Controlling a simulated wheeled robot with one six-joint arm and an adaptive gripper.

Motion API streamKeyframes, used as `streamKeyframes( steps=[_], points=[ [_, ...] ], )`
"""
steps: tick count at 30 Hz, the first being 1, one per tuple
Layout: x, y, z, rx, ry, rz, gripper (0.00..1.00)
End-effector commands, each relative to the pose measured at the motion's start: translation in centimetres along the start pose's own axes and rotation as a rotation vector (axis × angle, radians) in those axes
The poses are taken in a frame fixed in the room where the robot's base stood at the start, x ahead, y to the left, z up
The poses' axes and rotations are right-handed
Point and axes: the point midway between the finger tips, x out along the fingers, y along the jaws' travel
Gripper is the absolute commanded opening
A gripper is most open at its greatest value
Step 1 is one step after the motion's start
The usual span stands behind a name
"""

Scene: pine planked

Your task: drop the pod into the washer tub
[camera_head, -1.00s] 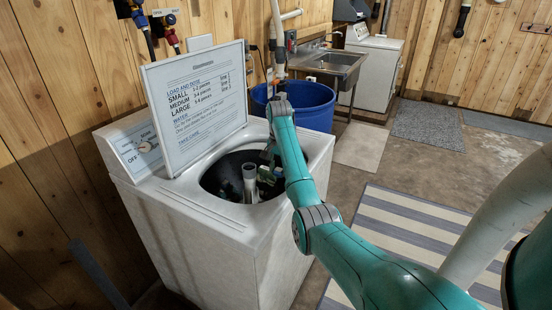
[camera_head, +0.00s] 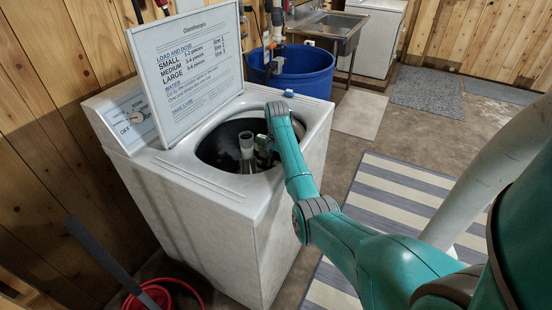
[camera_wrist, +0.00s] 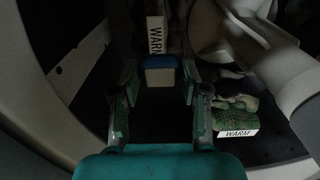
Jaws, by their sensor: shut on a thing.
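The washer (camera_head: 200,215) stands with its lid up, and its round tub opening (camera_head: 213,150) is dark inside. A pale agitator post (camera_head: 247,150) rises in the middle; it also shows in the wrist view (camera_wrist: 285,65). My gripper (camera_head: 264,152) is at the right side of the opening, largely behind my arm. In the wrist view my gripper (camera_wrist: 160,80) is shut on the pod (camera_wrist: 160,70), a small block with a blue top and whitish face between the fingertips. Tub contents lie below it.
A green patterned cloth (camera_wrist: 235,103) with a WARM label lies in the tub, right of the fingers. Another WARM label (camera_wrist: 157,35) shows beyond the pod. The raised instruction lid (camera_head: 190,70) borders the opening's left. A blue bucket (camera_head: 300,72) stands behind the washer.

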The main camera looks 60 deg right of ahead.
Motion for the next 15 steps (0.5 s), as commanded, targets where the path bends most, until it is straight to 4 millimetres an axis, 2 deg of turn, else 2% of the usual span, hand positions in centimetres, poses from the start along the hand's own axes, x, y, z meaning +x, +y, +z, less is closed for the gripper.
streamKeyframes(
  steps=[5, 6, 9, 15],
  points=[
    [-0.02, 0.00, -0.02, 0.000, 0.000, 0.000, 0.21],
    [-0.02, 0.00, -0.02, 0.000, 0.000, 0.000, 0.52],
    [-0.03, -0.01, -0.02, 0.000, 0.000, 0.000, 0.74],
    [-0.04, -0.01, -0.02, 0.000, 0.000, 0.000, 0.74]
  ],
)
